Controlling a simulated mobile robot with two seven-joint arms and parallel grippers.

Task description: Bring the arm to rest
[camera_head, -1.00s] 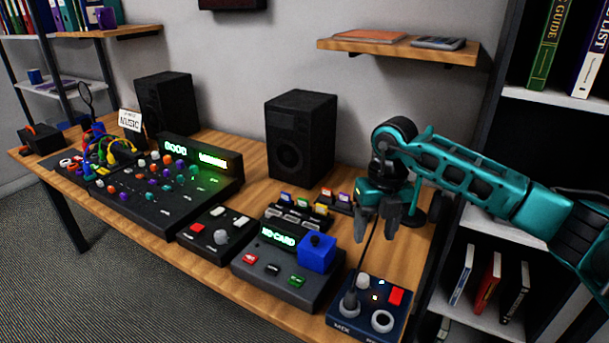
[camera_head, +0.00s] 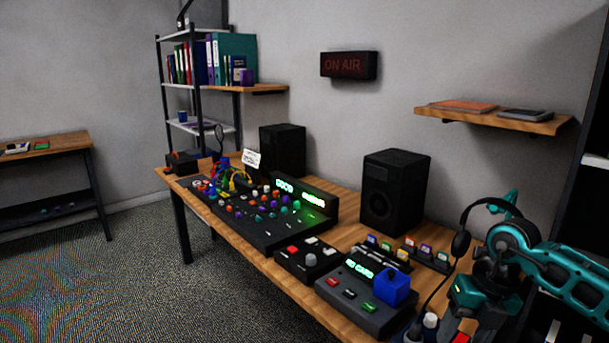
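My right arm comes in from the right edge, and its teal and black gripper (camera_head: 480,312) hangs over the right end of the wooden desk (camera_head: 336,316). The fingertips are dark and near the bottom edge, so their opening is unclear. I see nothing clearly held. Beside the wrist is a black headset (camera_head: 461,243), partly hidden by my arm. A dark cable (camera_head: 437,288) runs down from it to a plug in a box at the bottom edge, mostly cut off. My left gripper is out of view.
On the desk stand a card console (camera_head: 362,309) with a blue cube (camera_head: 392,286), a small button box (camera_head: 308,258), a mixer (camera_head: 262,232) with colored cables, and two black speakers (camera_head: 395,190). A wall shelf (camera_head: 492,118) is above. Carpet (camera_head: 130,270) at left is clear.

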